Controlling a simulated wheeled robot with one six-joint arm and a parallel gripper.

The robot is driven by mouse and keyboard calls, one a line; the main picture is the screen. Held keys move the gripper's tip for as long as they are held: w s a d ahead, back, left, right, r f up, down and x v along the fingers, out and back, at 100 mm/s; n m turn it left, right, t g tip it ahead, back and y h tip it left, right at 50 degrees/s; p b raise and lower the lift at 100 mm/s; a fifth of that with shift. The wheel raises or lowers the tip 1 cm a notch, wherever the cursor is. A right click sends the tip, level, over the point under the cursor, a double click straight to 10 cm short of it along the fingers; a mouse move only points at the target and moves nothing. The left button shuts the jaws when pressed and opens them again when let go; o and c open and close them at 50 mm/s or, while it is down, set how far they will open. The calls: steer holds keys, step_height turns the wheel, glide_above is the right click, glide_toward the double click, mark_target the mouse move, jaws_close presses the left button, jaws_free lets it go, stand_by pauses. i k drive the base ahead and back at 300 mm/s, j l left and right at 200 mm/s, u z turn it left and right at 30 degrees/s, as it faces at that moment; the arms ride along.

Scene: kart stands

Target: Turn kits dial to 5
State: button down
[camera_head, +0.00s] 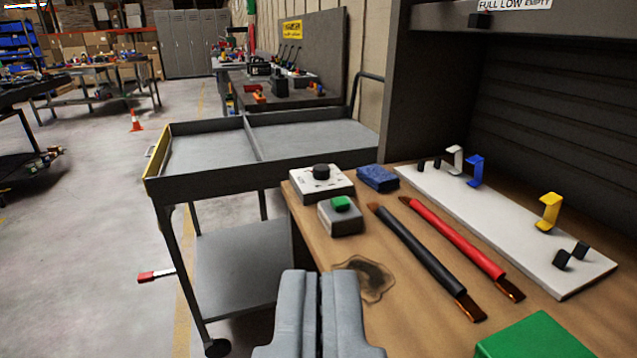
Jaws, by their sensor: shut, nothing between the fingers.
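A white box with a black round dial (321,173) sits at the far left corner of the wooden bench top; it looks like the kits dial. Its markings are too small to read, so I cannot tell its setting. My gripper (319,275) is at the bottom middle of the view, with its two grey fingers shut together and nothing between them. It is apart from the dial, which lies beyond the fingertips and is not hidden by them.
A grey box with a green button (341,215) stands just in front of the dial. A grey cart (200,185) stands left.

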mark_target(320, 173)
steer(key=i+j, duration=0.85)
